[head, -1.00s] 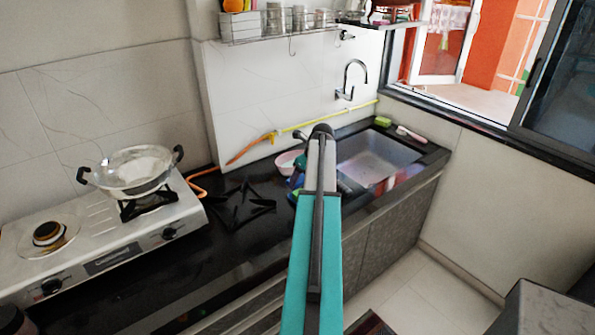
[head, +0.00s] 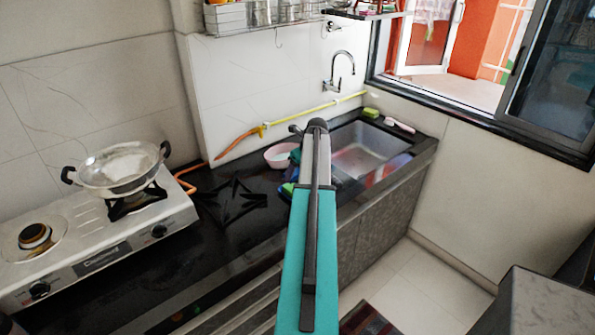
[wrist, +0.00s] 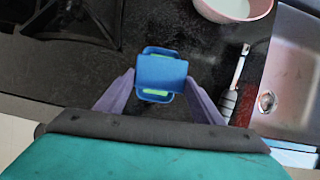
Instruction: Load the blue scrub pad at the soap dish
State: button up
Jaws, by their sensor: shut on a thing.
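In the wrist view, my gripper (wrist: 160,78) is shut on the blue scrub pad (wrist: 163,70), one purple finger at each side. The pad is a flat blue rectangle. Directly below it in that view is a blue soap dish (wrist: 154,98) with something green inside. The pad hides the dish's middle, and I cannot tell whether the two touch. In the head view, my arm hides the gripper and pad; a small blue and green patch (head: 288,188) shows just left of the arm.
A pink bowl (head: 278,155) stands near the sink (head: 365,150). A brush (wrist: 236,80) lies right of my gripper. A green sponge (head: 371,112) sits at the sink's back edge. A black burner grate (head: 232,200) and a stove with a pan (head: 118,172) are left.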

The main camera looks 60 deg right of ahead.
aim_at(297, 179)
jog(key=shift+f+b, duration=1.4)
jog(key=shift+f, duration=0.9)
jog(key=shift+f, duration=0.5)
dwell(0.5)
jog(key=shift+r+p, duration=2.2)
jog(key=shift+r, duration=1.35)
